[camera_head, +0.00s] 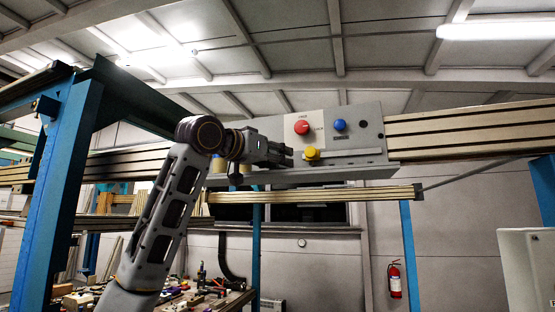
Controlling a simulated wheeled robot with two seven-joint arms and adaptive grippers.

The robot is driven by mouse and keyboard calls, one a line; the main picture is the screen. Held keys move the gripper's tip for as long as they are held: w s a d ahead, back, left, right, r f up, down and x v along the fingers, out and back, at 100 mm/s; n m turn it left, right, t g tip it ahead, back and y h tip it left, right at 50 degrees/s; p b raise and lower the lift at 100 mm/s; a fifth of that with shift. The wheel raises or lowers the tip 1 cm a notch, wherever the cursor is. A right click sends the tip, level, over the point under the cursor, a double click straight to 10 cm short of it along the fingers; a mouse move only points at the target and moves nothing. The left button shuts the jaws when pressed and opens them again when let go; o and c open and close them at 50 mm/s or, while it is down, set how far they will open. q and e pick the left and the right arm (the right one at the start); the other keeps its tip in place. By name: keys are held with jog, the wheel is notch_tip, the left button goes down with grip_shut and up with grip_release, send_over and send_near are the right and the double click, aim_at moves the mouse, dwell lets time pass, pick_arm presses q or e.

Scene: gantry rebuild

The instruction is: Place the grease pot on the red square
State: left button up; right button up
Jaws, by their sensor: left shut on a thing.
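My left gripper (277,153) reaches in from the left, in front of a grey control panel (368,118). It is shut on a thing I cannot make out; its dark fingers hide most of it. I cannot pick out the grease pot or the red square for certain. The panel carries a round red button (302,127) on a pale plate, a blue button (339,125) and a yellow knob (312,153). The fingertips are just left of the yellow knob; whether they touch it is unclear. My right gripper is not in view.
A grey shelf (350,173) runs below the panel. A beam (470,127) extends right, and a blue post (62,190) stands at left. A cluttered bench (235,299) lies low behind my arm. A fire extinguisher (394,279) hangs on the back wall.

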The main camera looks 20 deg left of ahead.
pick_arm(q)
jog(key=shift+f, duration=0.25)
jog(key=o, duration=1.1)
jog(key=shift+s+r, duration=0.1)
jog(key=shift+r, duration=0.1)
jog(key=shift+b+v, duration=1.9)
jog(key=shift+v, duration=4.1)
